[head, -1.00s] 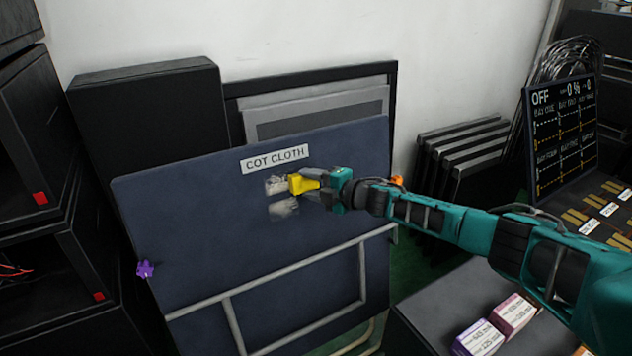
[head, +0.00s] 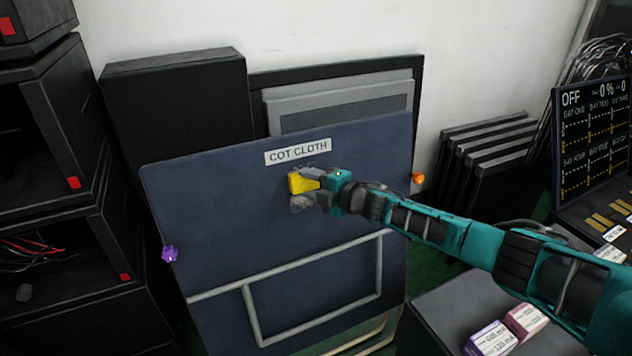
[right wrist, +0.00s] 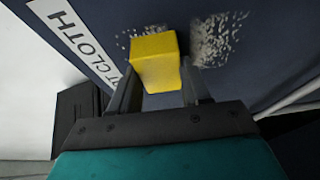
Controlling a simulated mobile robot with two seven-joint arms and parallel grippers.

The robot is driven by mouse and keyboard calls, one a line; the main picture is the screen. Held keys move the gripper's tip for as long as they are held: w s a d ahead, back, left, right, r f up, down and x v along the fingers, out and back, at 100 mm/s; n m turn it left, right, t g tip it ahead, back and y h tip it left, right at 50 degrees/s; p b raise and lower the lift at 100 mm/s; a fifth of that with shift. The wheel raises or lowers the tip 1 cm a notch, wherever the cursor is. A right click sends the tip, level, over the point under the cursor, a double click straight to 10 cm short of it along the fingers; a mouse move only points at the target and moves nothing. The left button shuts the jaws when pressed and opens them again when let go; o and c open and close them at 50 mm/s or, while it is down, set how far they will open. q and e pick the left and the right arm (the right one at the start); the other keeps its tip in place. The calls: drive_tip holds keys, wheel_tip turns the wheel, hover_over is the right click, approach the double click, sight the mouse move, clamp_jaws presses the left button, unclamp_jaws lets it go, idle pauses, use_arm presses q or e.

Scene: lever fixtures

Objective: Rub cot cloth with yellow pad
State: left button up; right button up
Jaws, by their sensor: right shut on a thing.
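The cot cloth (head: 220,215) is a dark blue upright panel with a white label (head: 298,151) reading COT CLOTH. My right gripper (head: 318,186) is shut on the yellow pad (head: 300,183), which is at the cloth just below the label. The pad also shows between the fingers in the right wrist view (right wrist: 155,62). A pale speckled patch (right wrist: 219,38) lies beside the pad on the cloth, and a smaller speckled bit shows at its other side. I cannot tell whether the pad presses on the cloth. My left gripper is not in view.
A purple knob (head: 170,254) and an orange knob (head: 417,178) sit at the cloth's side edges. A grey tube frame (head: 315,273) crosses its lower part. Black cabinets (head: 60,170) stand left. A bench with small boxes (head: 490,338) and a display board (head: 592,140) are right.

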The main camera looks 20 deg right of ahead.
sight(294, 186)
drive_tip(key=shift+a+p, duration=0.4)
drive_tip(key=shift+a, duration=1.3)
drive_tip(key=shift+a+r, duration=0.1)
drive_tip(key=shift+a, duration=1.65)
drive_tip(key=shift+s+r+p, duration=0.15)
drive_tip(key=shift+s+p, duration=0.4)
drive_tip(key=shift+p, duration=0.2)
drive_tip(key=shift+s+d+r+p, duration=0.1)
drive_tip(key=shift+s+r+p, duration=0.1)
drive_tip(key=shift+s+p, duration=0.8)
drive_tip(key=shift+s+d+r+p, duration=0.15)
drive_tip(key=shift+s+p, duration=0.45)
drive_tip(key=shift+s, duration=0.8)
drive_tip(key=shift+a, duration=0.1)
